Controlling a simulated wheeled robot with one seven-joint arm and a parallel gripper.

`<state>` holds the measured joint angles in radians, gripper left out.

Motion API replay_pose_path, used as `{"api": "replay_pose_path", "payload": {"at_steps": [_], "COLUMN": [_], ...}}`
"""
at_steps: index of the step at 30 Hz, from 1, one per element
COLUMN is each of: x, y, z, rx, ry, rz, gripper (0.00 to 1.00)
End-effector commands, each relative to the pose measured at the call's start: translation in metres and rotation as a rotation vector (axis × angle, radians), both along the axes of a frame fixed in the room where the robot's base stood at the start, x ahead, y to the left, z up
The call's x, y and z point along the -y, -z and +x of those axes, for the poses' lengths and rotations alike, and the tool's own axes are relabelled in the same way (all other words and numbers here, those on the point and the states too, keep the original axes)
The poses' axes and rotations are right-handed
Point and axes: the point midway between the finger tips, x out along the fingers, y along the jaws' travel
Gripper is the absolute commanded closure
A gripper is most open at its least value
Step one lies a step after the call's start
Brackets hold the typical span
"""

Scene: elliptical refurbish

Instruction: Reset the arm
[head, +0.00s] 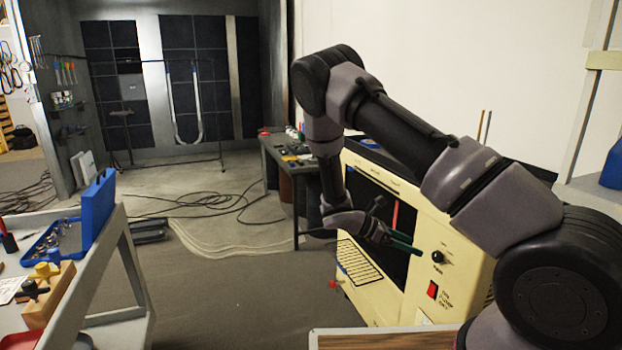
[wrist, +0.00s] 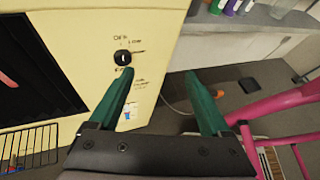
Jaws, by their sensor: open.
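My arm reaches out from the right side of the head view and bends down at its far end. My gripper (wrist: 159,75) has two green fingers, spread apart with nothing between them in the wrist view. In the head view its green fingertips (head: 404,247) are beside the front of a cream machine (head: 385,300). The machine has a black knob (head: 437,257), which also shows in the wrist view (wrist: 123,58) just beyond the left finger. I cannot tell whether that finger touches the machine.
A red switch (head: 432,290) is below the knob, and a wire rack (head: 358,262) is at the machine's front. A workbench with a blue toolbox (head: 98,222) stands at the left. Cables (head: 200,205) lie on the floor. A pink frame (wrist: 275,103) is right of my gripper.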

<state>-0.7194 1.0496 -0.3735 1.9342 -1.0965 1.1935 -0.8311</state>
Motion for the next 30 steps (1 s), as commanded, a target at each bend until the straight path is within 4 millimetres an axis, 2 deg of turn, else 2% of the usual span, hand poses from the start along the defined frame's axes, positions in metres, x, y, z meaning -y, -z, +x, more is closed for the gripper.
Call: {"api": "replay_pose_path", "payload": {"at_steps": [1,17,23,30], "x": [-0.001,-0.015,-0.018,-0.023], "y": [-0.018,-0.185,-0.249,-0.318], "z": [-0.002,-0.054,-0.082,-0.124], "rx": [0.059,0.635,0.840,1.074], "ry": [0.067,0.764,1.013,1.292], "rz": [0.062,0.611,0.797,1.016], "gripper": [0.19,0.19,0.19,0.19]}}
